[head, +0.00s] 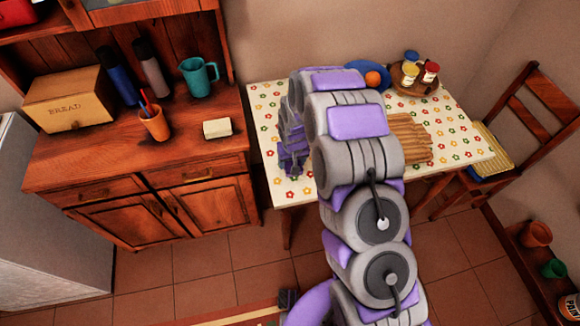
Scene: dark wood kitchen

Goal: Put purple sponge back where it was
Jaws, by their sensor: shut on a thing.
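My gripper (293,162) points down over the left part of the flowered table (265,99), near its left edge. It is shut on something. What it holds is hard to make out, as the gripper's own parts are purple too; no purple sponge shows apart from it. I cannot tell whether the held thing touches the table. A pale cream block (217,128) lies on the wooden cabinet top to the left.
A chair (530,110) stands right.

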